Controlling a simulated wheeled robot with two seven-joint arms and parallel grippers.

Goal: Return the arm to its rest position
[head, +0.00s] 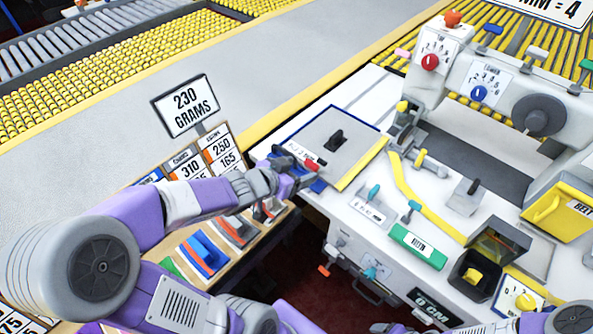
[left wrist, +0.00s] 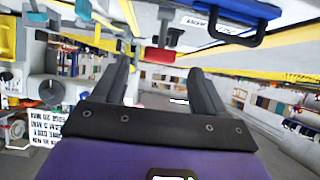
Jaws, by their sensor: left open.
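My left arm (head: 150,212) is purple and grey and reaches in from the left. Its gripper (head: 302,172) is at the near left corner of the grey plate on the machine table. In the left wrist view the gripper (left wrist: 158,88) shows two dark fingers spread apart with nothing held between them. A small red part (left wrist: 160,54) shows beyond the fingers; I cannot tell whether it touches them. My right gripper does not show.
The white machine table (head: 365,225) carries a grey plate with a black knob (head: 337,138), small levers and a green label block (head: 418,246). Yellow roller conveyors (head: 150,50) lie behind.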

